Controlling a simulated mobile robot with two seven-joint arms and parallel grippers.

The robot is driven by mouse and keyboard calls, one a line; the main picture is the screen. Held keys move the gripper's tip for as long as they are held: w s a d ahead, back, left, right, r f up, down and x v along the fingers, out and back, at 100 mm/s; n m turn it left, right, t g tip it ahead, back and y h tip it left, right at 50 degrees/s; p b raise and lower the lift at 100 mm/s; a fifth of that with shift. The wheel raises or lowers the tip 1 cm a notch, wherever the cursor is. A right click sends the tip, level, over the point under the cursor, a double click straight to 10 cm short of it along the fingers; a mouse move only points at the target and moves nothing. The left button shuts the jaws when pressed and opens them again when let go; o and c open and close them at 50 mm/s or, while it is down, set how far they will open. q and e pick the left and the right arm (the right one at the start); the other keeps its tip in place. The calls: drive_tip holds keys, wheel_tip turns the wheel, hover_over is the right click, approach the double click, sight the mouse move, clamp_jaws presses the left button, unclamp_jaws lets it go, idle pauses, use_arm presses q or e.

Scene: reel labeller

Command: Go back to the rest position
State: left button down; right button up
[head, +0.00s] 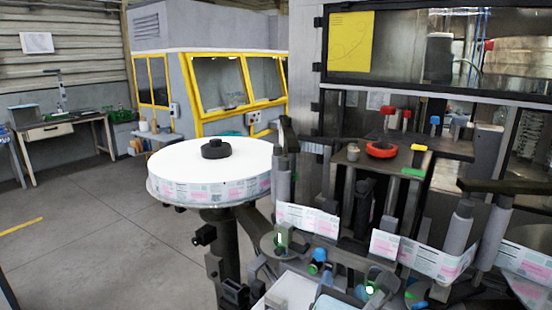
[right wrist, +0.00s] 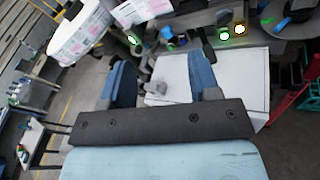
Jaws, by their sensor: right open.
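My right gripper (right wrist: 163,75) is open in the right wrist view, its two blue fingers apart with nothing held between them. A white panel with a small grey knob shows beyond and between the fingers. In the head view the right gripper (head: 342,288) is only partly seen at the bottom edge, in front of the labeller. My left gripper is not in view. The label reel (head: 185,160), a large white disc with a black hub on top and printed labels around its rim, sits on the labeller's left side. The reel also shows in the right wrist view (right wrist: 80,35).
The label strip (head: 308,218) runs right from the reel past grey rollers (head: 459,228). A dark shelf (head: 400,150) holds a red ring and small parts. A workbench (head: 62,130) stands far left. The floor (head: 95,220) at left is clear.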

drive_tip(key=s+d+f+m+g+y+p, duration=0.1)
drive_tip(key=s+f+m+g+y, duration=0.15)
drive_tip(key=f+m, duration=0.6)
drive_tip(key=s+d+f+m+g+y, duration=0.1)
drive_tip(key=s+f+m+g+y, duration=0.2)
drive_tip(key=f, duration=1.1)
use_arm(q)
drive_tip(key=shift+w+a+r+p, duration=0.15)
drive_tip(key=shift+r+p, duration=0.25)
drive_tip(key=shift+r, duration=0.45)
use_arm(e)
drive_tip(key=s+d+f+m, duration=0.3)
drive_tip(key=s+f+m, duration=0.3)
drive_tip(key=m, duration=0.1)
drive_tip(key=s+d+f+m+y, duration=0.1)
drive_tip(key=s+d+f+m, duration=0.2)
drive_tip(key=s+f+m, duration=0.2)
drive_tip(key=f+m, duration=0.1)
drive_tip(key=m, duration=0.2)
drive_tip(key=shift+s+d, duration=0.3)
drive_tip(key=shift+s, duration=0.05)
drive_tip(key=shift+t, duration=0.25)
